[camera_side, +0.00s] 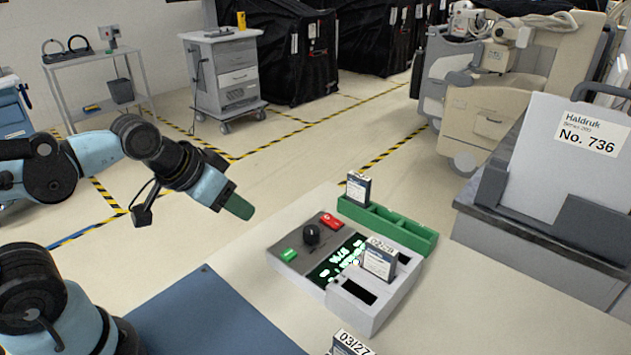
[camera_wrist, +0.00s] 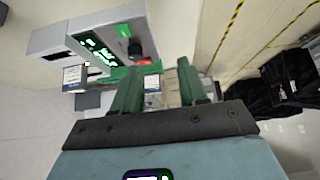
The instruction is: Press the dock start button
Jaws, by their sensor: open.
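The dock (camera_side: 285,265) is a grey box on the pale table, with a lit green display (camera_side: 335,262), a black knob (camera_side: 311,235), a green button (camera_side: 288,254) and a red button (camera_side: 331,220). Which button is start cannot be read. My gripper (camera_side: 240,207), with green fingers, is in the air up and left of the dock in the side view, touching nothing. In the wrist view, my gripper (camera_wrist: 158,80) has its fingers apart and nothing held between them; the dock (camera_wrist: 135,15) shows beyond them, upper left, with its display and knob.
A labelled pack (camera_side: 380,260) stands in one dock slot; the other slot (camera_side: 358,291) looks empty. A green rack (camera_side: 420,239) behind the dock holds another pack (camera_side: 358,187). A third pack (camera_side: 347,343) is at the front edge. A blue mat (camera_side: 215,315) lies left.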

